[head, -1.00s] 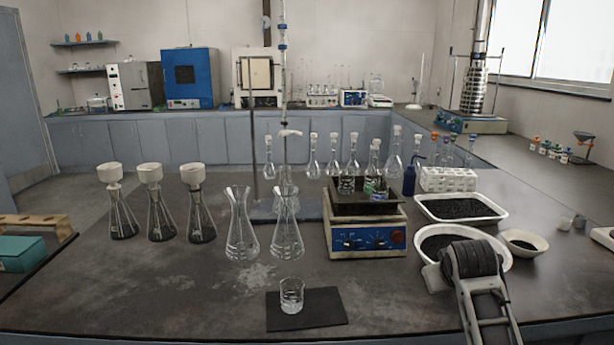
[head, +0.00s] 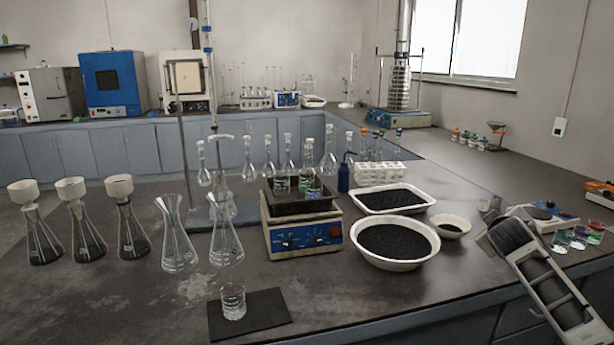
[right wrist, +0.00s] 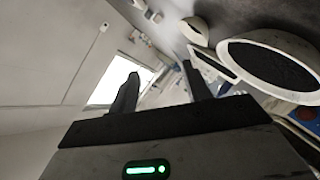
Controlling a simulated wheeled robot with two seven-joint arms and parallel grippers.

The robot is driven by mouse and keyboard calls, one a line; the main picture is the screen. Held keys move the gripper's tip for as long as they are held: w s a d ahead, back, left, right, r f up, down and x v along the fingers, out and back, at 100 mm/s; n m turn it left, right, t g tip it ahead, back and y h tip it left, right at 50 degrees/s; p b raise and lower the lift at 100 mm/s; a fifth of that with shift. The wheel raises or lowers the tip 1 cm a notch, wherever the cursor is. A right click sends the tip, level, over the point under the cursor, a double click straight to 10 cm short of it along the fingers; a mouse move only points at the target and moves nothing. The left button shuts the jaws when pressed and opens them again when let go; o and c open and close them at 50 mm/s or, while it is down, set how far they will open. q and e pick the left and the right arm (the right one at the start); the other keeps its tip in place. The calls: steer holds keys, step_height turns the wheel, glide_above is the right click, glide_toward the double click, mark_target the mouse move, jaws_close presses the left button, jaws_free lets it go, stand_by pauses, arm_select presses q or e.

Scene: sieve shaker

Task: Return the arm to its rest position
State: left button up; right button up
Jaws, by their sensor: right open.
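My right arm comes in at the lower right of the head view, over the bench's right front edge. My right gripper (right wrist: 160,70) shows in the right wrist view with its two dark fingers spread apart and nothing between them. In that view it is tilted, with the window and wall beyond the fingers. In the head view the arm's own links hide most of the gripper. The arm is to the right of the large round bowl of dark grains (head: 394,244), apart from it in the picture. My left gripper is in neither current view.
A small bowl (head: 450,226), a white tray of dark grains (head: 390,199) and a hotplate (head: 300,235) stand left of my arm. Small coloured cups (head: 580,237) stand to its right. Flasks fill the bench's left side. A sieve shaker (head: 398,120) stands at the back.

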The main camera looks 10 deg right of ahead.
steer(key=w+a+r+n+t+y, duration=0.2)
steer(key=w+a+r+t+y, duration=0.25)
steer(key=a+t, duration=0.25)
steer(key=s+a+f+n+g+y, duration=0.1)
steer(key=s+a+f+y, duration=0.15)
steer(key=a+f, duration=0.55)
steer(key=s+a+f+g+y, duration=0.15)
steer(key=s+a+f, duration=0.35)
steer(key=f, duration=0.5)
steer(key=s+a+f+g+y, duration=0.1)
steer(key=s+a+f, duration=0.3)
steer(key=s+a, duration=0.3)
steer(key=s+a+f+m+g+y, duration=0.1)
steer(key=s+a+f, duration=0.4)
steer(key=s, duration=0.6)
steer(key=s+a+f+m+g+y, duration=0.1)
steer(key=s+a+f, duration=0.3)
steer(key=s+a, duration=0.4)
steer(key=shift+s+a+f+g+y, duration=0.15)
steer(key=shift+s+a+g+y, duration=0.25)
steer(key=shift+a+g, duration=0.35)
steer(key=shift+c, duration=0.2)
